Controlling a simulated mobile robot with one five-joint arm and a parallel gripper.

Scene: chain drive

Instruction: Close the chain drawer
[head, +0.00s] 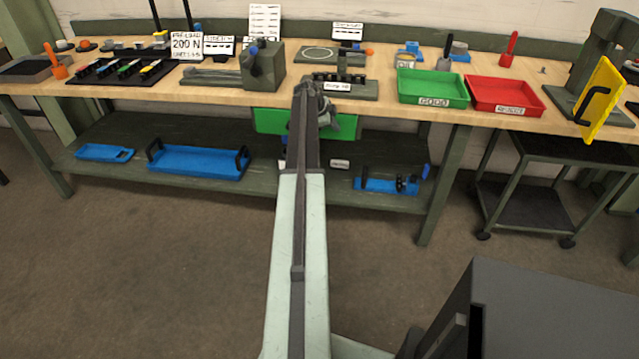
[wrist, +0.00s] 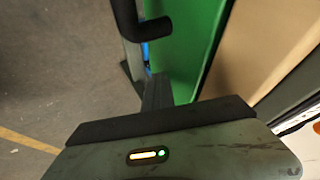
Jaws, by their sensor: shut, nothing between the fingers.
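The green drawer front (head: 270,121) sits below the front edge of the bench, behind my arm in the head view. My arm and gripper hide its middle, and I cannot tell from the head view how far it is out. In the wrist view the green front (wrist: 190,50) runs down the middle, with a black handle (wrist: 142,27) at its upper left. My gripper (wrist: 157,92) is shut and empty, its dark fingers close to the green front. I cannot tell whether they touch it.
The wooden bench top (head: 215,84) lies just above, with a grey fixture (head: 262,68), a green tray (head: 430,87) and a red tray (head: 503,94). A lower shelf holds a blue tray (head: 198,162). A dark cart (head: 525,200) stands at right. The floor in front is mostly clear.

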